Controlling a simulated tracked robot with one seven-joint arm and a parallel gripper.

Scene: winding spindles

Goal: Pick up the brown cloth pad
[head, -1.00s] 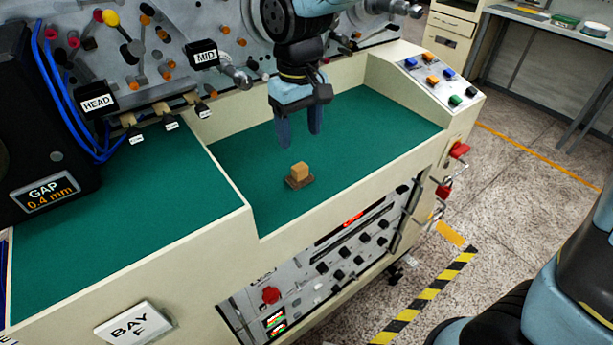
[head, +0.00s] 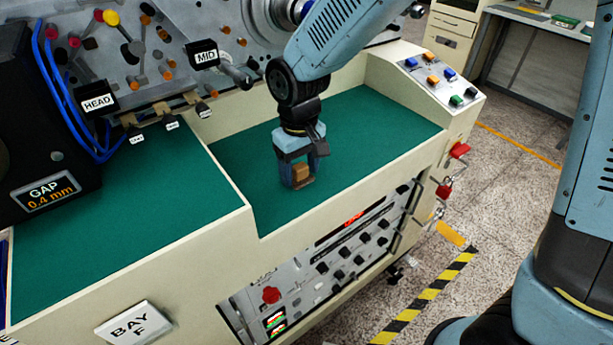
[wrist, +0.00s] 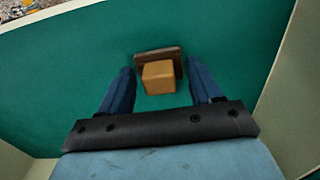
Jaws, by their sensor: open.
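The brown cloth pad (wrist: 158,53) lies on the green bench surface, with a tan block (wrist: 158,78) on it. In the head view the tan block (head: 300,172) shows between my fingers, and a sliver of the pad (head: 302,184) shows below it. My gripper (head: 298,178) is pointing down around the block. In the wrist view my gripper (wrist: 160,85) is open, with one blue finger on each side of the block and a green gap on both sides. Neither finger appears to touch the block or pad. Part of the pad is hidden behind the block.
The green bench surface (head: 360,135) is clear around the pad. A cream front rim (head: 330,205) borders it, with a raised green section (head: 120,215) at left. A sloped button panel (head: 440,78) stands at the right end, and a machine panel with knobs (head: 170,60) at the back.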

